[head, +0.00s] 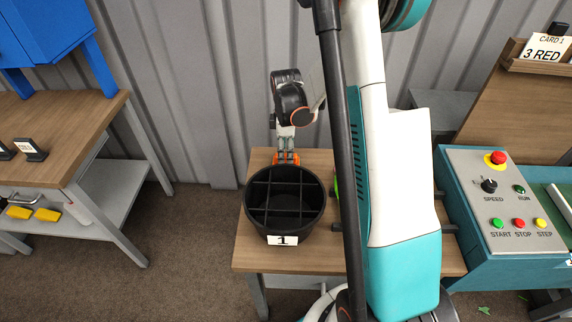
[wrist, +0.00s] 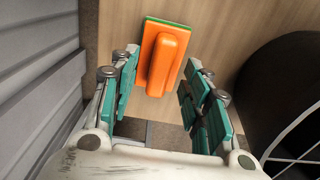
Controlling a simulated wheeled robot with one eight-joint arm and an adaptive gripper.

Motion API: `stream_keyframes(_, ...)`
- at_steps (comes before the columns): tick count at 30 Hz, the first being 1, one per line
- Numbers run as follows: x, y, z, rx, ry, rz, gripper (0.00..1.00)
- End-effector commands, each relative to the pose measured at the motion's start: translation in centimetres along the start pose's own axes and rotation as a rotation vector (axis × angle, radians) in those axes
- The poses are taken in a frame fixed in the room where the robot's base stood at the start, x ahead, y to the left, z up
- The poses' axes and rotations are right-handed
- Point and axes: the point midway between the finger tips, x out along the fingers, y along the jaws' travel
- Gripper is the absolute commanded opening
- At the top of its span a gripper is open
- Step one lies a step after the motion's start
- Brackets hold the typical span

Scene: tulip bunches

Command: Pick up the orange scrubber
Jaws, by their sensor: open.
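The orange scrubber (wrist: 163,62) lies on the wooden table top, with a thin green layer under its orange handle. In the wrist view it sits between and just beyond the fingertips of my gripper (wrist: 157,75), which is open, with one finger on each side. I cannot tell whether either finger touches it. In the head view my gripper (head: 287,157) points down at the back of the small table, and a bit of the orange scrubber (head: 287,158) shows at its tips. Most of the scrubber is hidden there by the gripper and the black bin.
A round black divided bin (head: 285,232) labelled 1 stands in front of the gripper, and close on the right in the wrist view (wrist: 285,75). A ribbed grey wall (head: 190,80) is behind the small wooden table (head: 300,257). A control panel (head: 500,200) stands at right.

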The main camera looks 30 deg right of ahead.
Motion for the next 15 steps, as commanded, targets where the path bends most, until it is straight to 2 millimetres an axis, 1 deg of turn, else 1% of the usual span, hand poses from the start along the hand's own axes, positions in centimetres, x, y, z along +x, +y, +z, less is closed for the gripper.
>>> stream_keyframes(1, 1.3, -0.1, 0.0, 0.000, 0.000, 0.000, 0.43)
stream_keyframes(4, 2.5, 0.0, 0.0, 0.000, 0.000, 0.000, 0.43)
stream_keyframes(7, 2.9, -0.1, 0.0, 0.000, 0.000, 0.000, 0.43)
stream_keyframes(12, 2.8, -0.1, 0.0, 0.000, 0.000, 0.000, 0.43)
stream_keyframes(13, 2.8, -0.1, 0.0, 0.000, 0.000, 0.000, 0.39)
stream_keyframes(14, 2.8, -0.1, 0.0, 0.000, 0.000, 0.000, 0.32)
stream_keyframes(15, 2.8, -0.1, 0.0, 0.000, 0.000, 0.000, 0.23)
